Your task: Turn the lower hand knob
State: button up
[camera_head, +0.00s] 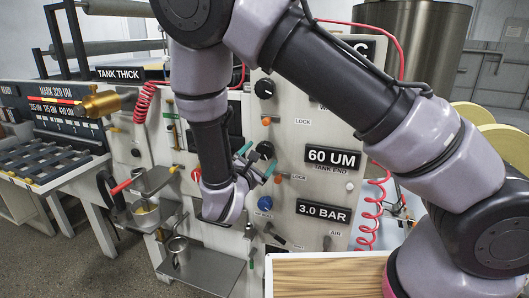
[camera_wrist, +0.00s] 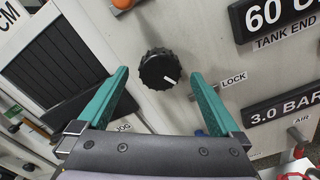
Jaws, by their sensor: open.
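The lower hand knob (camera_head: 266,149) is a black ribbed knob on the pale panel, below a similar upper knob (camera_head: 264,88). In the wrist view the lower knob (camera_wrist: 158,68) faces me with a white pointer mark toward its lower right. My gripper (camera_wrist: 160,76) is open, with one teal finger on each side of the knob and visible gaps between. In the head view my gripper (camera_head: 257,159) is at the panel beside the knob. Whether the fingertips reach past the knob's face is hard to tell.
A LOCK label (camera_wrist: 233,79) is right of the knob, near the right finger. An orange part (camera_wrist: 122,4) is above. A blue knob (camera_head: 264,203) and the 3.0 BAR display (camera_head: 323,211) are lower. The 60 UM display (camera_head: 333,157) is to the right.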

jog(key=v, duration=0.6)
jog(key=shift+s+d, duration=0.1)
